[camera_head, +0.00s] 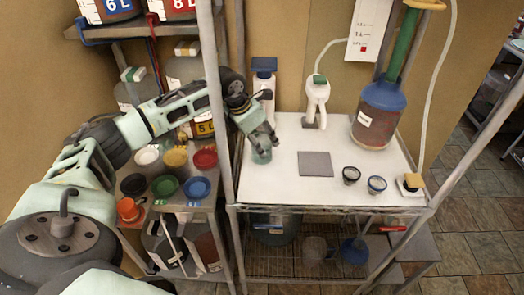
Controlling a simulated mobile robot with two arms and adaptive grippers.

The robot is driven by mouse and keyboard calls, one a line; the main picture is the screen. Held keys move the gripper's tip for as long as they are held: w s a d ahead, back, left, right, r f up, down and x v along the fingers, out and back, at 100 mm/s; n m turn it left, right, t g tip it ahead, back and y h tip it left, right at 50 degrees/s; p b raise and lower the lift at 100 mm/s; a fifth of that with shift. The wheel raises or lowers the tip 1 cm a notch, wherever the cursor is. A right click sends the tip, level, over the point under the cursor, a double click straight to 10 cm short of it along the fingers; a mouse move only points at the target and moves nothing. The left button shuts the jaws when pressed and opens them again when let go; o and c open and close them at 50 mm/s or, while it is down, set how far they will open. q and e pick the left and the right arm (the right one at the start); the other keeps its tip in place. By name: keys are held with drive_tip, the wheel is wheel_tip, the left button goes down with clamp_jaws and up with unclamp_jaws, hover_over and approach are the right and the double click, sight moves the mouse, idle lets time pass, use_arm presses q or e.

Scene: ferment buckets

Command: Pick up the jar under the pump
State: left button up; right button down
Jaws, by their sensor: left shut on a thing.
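A small greenish glass jar (261,155) is at the left end of the white table top (285,185). My left gripper (262,142) comes down from above and is shut on the jar, with its fingers hiding the upper part. A white dispenser with a dark blue top (264,66), which looks like the pump, stands just behind my gripper. Its lower part is partly hidden. I cannot tell whether the jar touches the table. My right gripper is not in view.
A second white device (317,92) with a hose stands at the back. A large blue and brown bottle (377,112) stands at the right. A grey pad (315,164) and two small cups (351,175) lie ahead. A metal shelf post (216,110) stands close to my left arm.

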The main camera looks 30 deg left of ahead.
use_arm(q)
clamp_jaws()
drive_tip(key=shift+r, duration=0.1)
